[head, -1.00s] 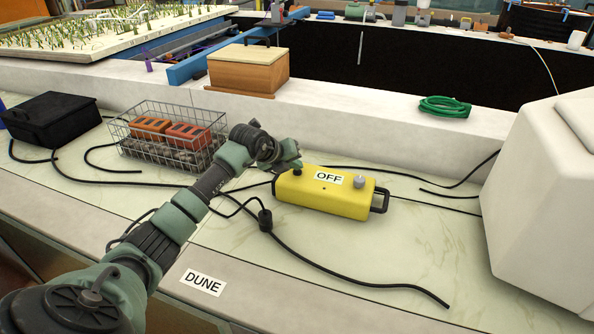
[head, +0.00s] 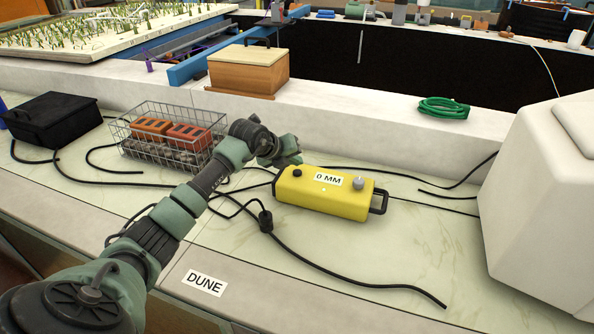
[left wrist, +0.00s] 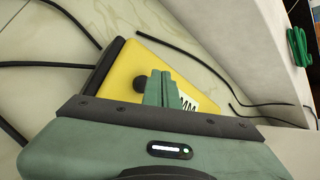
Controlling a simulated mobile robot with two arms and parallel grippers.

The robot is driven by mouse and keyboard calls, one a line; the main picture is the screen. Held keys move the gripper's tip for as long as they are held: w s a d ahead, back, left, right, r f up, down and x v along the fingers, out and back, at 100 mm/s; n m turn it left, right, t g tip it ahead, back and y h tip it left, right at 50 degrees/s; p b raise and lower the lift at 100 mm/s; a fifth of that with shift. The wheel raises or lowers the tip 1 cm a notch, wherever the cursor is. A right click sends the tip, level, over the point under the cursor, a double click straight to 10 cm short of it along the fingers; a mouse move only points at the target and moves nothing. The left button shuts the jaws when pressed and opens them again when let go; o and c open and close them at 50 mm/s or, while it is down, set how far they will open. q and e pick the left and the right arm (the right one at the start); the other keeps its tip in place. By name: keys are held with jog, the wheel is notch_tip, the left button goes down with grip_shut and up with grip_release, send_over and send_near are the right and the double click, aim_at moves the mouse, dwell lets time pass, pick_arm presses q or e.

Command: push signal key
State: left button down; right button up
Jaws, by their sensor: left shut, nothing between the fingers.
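The yellow control box (head: 315,203) lies on the pale bench top. Its white label (head: 328,180) reads "0 MM". A grey knob (head: 358,184) stands at its right end, and a small dark button (head: 297,172) at its left end. In the left wrist view the yellow box (left wrist: 122,68) shows a round black button (left wrist: 140,83) beside my fingertips. My left gripper (head: 292,160) is shut and empty, at the box's left end close to the button. It also shows in the left wrist view (left wrist: 160,80). I cannot tell whether it touches the button. My right gripper is not in view.
Black cables (head: 340,277) run across the bench around the box. A wire basket (head: 122,133) with orange blocks and a black case (head: 50,117) stand at left. A large white block (head: 535,220) stands at right.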

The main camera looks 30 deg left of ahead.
aim_at(295, 173)
pick_arm(q)
notch_tip(295, 173, up, 6)
jog(key=p, duration=0.4)
jog(key=shift+f, duration=0.1)
